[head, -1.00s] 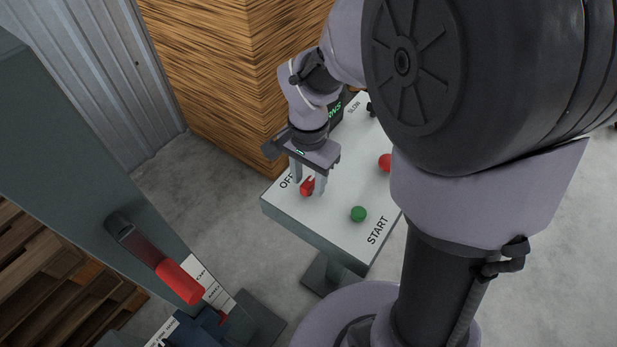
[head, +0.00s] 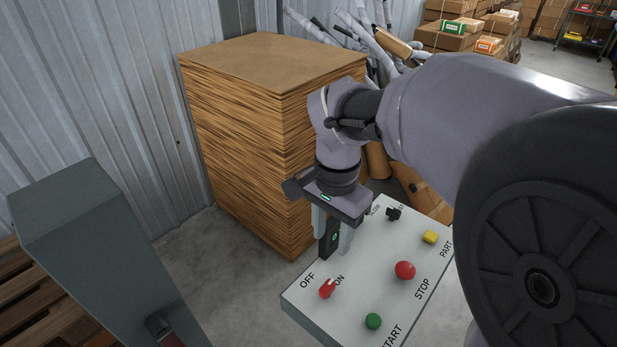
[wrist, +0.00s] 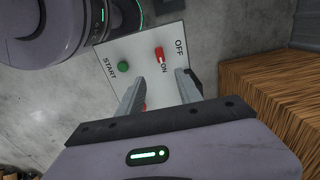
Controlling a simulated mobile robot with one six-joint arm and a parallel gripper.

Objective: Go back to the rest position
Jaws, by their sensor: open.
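My gripper (head: 333,238) hangs above the far left part of a white control panel (head: 365,283), fingers pointing down, open, with nothing between them. A red switch (head: 326,289) sits on the panel beside the OFF and ON labels, its handle toward ON; the gripper is clear of it. In the wrist view the open fingers (wrist: 162,84) reach over the panel, and the red switch (wrist: 159,54) shows beyond them.
The panel also bears a green START button (head: 373,321), a red STOP button (head: 405,270), a yellow button (head: 430,237) and a black knob (head: 393,214). A tall wood-grained stack (head: 245,130) stands close behind the gripper. A grey post (head: 95,240) is at left.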

